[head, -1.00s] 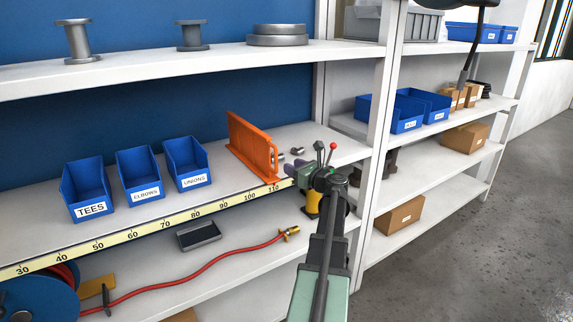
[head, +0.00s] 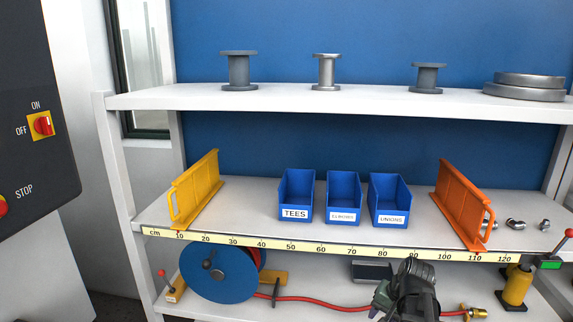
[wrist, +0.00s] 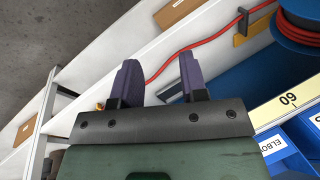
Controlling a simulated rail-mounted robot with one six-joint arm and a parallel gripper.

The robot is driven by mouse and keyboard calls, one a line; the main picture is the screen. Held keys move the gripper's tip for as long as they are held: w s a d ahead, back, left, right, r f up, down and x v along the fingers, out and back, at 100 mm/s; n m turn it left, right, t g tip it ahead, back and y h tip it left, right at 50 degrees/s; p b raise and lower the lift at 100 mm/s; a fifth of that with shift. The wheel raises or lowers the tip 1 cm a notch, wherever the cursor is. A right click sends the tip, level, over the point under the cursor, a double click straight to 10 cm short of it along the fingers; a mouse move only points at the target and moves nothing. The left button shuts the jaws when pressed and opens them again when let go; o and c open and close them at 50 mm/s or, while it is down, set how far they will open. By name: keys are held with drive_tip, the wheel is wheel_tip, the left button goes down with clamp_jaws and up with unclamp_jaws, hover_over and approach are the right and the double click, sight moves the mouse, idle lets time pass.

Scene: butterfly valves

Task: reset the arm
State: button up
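My gripper (wrist: 158,62) shows in the wrist view with its two dark purple fingers apart and nothing between them. Its fingers point over the shelf edge, with the red hose (wrist: 190,52) and the floor beyond. In the head view my arm (head: 412,290) is at the bottom, right of centre, in front of the lower shelf. The fingertips cannot be made out there.
Blue bins for tees (head: 296,190), elbows (head: 343,192) and unions (head: 389,193) stand on the middle shelf between a yellow divider (head: 197,190) and an orange divider (head: 461,205). Below are a blue hose reel (head: 220,280) and a yellow-based valve (head: 515,290). A control panel (head: 35,110) stands left.

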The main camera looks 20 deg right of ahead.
drive_tip(key=a+n+g+h, duration=0.2)
drive_tip(key=a+n, duration=0.6)
drive_tip(key=a, duration=1.6)
drive_tip(key=shift+s+a+f+n+g, duration=0.3)
drive_tip(key=shift+s+f+n+g, duration=0.05)
drive_tip(key=shift+f+n+g, duration=0.05)
drive_tip(key=shift+o, duration=0.3)
